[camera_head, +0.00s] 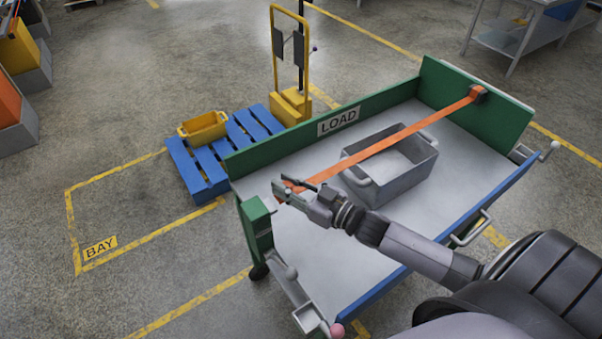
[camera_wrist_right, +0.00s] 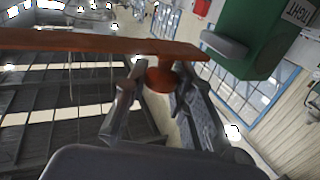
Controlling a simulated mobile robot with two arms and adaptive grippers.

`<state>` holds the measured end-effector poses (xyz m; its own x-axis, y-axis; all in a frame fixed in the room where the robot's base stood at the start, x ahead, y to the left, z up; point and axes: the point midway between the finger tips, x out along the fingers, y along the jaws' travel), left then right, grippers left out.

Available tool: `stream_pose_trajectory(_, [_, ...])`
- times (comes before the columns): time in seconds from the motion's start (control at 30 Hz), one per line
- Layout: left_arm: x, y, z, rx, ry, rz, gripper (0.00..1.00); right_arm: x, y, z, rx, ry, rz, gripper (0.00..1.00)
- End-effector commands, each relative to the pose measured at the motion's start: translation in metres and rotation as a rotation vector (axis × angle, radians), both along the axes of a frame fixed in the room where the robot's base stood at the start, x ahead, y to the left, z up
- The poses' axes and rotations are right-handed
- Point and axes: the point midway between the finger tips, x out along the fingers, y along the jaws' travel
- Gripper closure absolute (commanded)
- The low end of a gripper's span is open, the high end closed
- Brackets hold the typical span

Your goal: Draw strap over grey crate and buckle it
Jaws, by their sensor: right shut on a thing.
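The orange strap (camera_head: 400,137) runs from a dark fitting (camera_head: 477,92) on the far green end wall, across the top of the grey crate (camera_head: 405,181), to my right gripper (camera_head: 284,188). I cannot tell whether it touches the crate's rim. My right gripper is shut on the strap's near end, close to the green post (camera_head: 256,224). The right wrist view shows the strap (camera_wrist_right: 100,44) and an orange knob (camera_wrist_right: 160,77) between the fingers. A green block (camera_wrist_right: 245,40) with a grey bar (camera_wrist_right: 224,44) is beside the strap there. My left gripper is out of view.
The crate stands on a grey cart bed (camera_head: 310,250) with a green back wall marked LOAD (camera_head: 338,121) and a blue front edge (camera_head: 375,297). Behind are a blue pallet (camera_head: 200,172), a yellow bin (camera_head: 204,127) and a yellow hand truck (camera_head: 290,100).

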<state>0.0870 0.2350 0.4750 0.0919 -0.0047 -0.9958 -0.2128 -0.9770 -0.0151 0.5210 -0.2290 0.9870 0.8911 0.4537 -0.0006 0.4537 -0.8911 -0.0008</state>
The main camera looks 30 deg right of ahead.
Motion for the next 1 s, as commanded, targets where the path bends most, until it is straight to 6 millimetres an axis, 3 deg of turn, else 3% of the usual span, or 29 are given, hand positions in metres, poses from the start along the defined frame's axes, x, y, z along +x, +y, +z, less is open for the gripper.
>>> stream_pose_trajectory(0.27, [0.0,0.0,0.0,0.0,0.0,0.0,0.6,0.0,0.0,-0.001,0.0,0.001,0.0,1.0])
stream_pose_trajectory(0.3, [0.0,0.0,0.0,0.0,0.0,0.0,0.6,0.0,0.0,-0.001,-0.001,0.0,0.0,0.75])
stream_pose_trajectory(0.57, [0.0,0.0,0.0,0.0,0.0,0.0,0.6,0.0,0.0,-0.001,-0.001,0.0,0.0,0.58])
stream_pose_trajectory(0.87, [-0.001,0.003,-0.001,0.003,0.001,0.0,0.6,-0.001,-0.001,0.0,-0.001,0.0,0.0,0.58])
stream_pose_trajectory(1.0, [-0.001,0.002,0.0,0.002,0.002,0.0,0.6,-0.01,-0.005,-0.001,-0.001,0.003,-0.001,0.58])
